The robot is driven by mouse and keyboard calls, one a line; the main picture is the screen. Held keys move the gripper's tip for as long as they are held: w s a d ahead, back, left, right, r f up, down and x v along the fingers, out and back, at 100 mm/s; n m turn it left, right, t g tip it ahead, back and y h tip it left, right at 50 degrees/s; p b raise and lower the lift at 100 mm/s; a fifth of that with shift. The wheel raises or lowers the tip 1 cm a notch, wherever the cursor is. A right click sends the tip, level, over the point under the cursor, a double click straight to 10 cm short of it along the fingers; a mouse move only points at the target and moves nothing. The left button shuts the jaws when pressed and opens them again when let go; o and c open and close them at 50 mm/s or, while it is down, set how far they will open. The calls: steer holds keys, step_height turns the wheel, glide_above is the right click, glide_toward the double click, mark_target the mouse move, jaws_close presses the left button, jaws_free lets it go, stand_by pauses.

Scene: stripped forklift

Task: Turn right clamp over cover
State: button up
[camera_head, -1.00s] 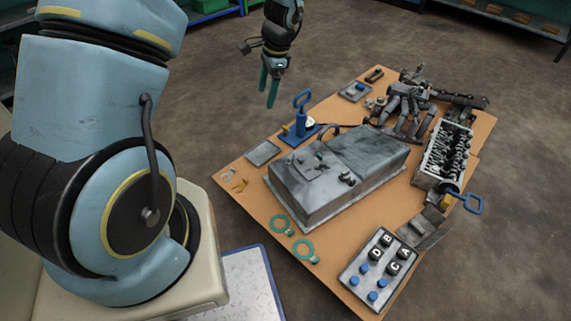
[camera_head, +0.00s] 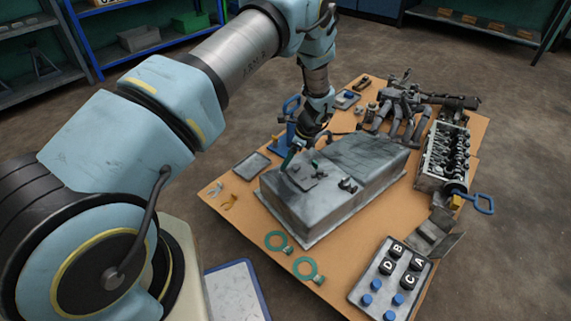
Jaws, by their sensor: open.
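A grey metal housing (camera_head: 335,196) lies on the brown table. A small dark flat plate that looks like the cover (camera_head: 303,183) is on its left top face. A small dark fitting with knobs (camera_head: 347,185) stands just right of the plate; it may be the right clamp, but its turn is too small to tell. My gripper (camera_head: 300,163) points down over the left end of the housing, its green fingers apart and close to the plate. I cannot tell whether they touch anything. My gripper and its fingers partly hide the far side of the plate.
A blue-handled stand (camera_head: 284,137) is just behind my gripper, partly hidden. A grey tray (camera_head: 252,165) and green rings (camera_head: 277,241) lie left and in front. A button box (camera_head: 390,278), an engine head (camera_head: 444,155) and a blue handle (camera_head: 479,203) are at right.

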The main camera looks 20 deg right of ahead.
steer(key=shift+x, duration=1.65)
jaws_close()
